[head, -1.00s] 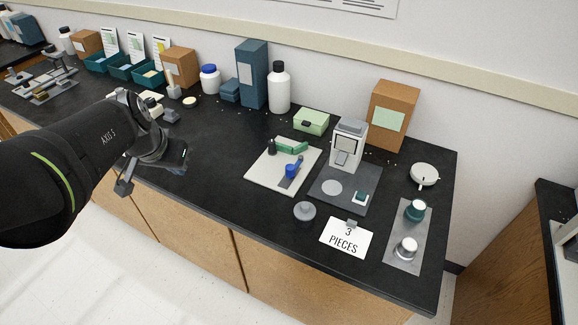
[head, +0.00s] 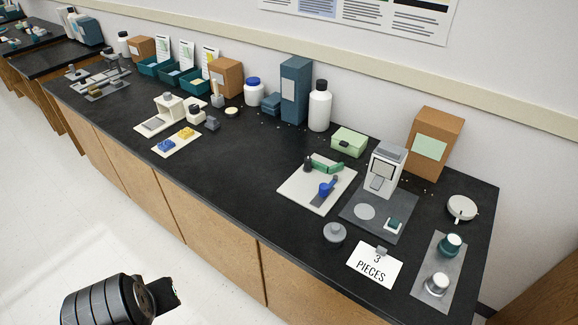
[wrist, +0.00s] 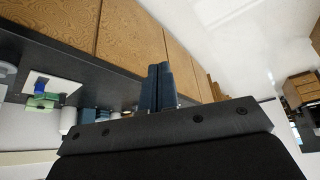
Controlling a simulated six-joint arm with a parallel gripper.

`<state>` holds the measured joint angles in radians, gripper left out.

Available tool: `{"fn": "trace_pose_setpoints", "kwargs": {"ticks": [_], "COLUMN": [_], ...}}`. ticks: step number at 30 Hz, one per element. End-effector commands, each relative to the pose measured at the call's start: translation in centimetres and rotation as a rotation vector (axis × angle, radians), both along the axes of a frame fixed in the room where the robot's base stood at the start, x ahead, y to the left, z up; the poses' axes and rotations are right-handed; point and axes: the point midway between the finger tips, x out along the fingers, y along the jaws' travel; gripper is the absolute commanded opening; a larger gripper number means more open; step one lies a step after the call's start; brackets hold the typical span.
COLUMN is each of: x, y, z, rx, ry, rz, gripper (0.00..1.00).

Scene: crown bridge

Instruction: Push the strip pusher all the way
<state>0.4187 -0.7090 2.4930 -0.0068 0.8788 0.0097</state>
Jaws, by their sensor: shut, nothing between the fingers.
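I cannot tell for certain which thing is the strip pusher. A white board (head: 293,190) on the bench carries a blue lever-like part (head: 328,187), a green block (head: 325,163) and a small dark knob. The board also shows in the wrist view (wrist: 66,93), with the blue part (wrist: 41,83) and the green block (wrist: 42,101). My gripper (wrist: 158,84) is shut and empty, its fingers together. In the head view its dark end (head: 166,293) is low, in front of the bench over the floor, well apart from the board and touching nothing.
Right of the board stand a white device on a grey plate (head: 388,228), a "3 PIECES" card (head: 372,268) and a grey plate with two knobs (head: 420,285). Bottles and boxes line the wall. A white tray with blue and yellow pieces (head: 173,143) lies left. Mid-bench is clear.

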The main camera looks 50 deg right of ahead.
Motion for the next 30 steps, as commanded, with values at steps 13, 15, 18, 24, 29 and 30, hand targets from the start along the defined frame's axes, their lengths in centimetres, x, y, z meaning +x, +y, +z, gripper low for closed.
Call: {"fn": "trace_pose_setpoints", "kwargs": {"ticks": [13, 15, 18, 24, 29, 30], "x": [-0.1, -0.1, 0.1, 2.1, 4.6, 5.2], "y": [0.1, 0.1, -0.1, -2.7, -6.8, -8.0], "z": [-0.1, -0.1, 0.1, 2.9, 5.9, 6.6], "rx": [0.0, 0.0, 0.002, 0.031, 0.072, 0.082], "ry": [0.0, 0.0, 0.002, 0.029, 0.063, 0.07], "rz": [0.007, 0.007, -0.003, -0.105, -0.24, -0.274], "gripper": [0.0, 0.04, 0.24, 0.5, 0.5, 0.5]}}
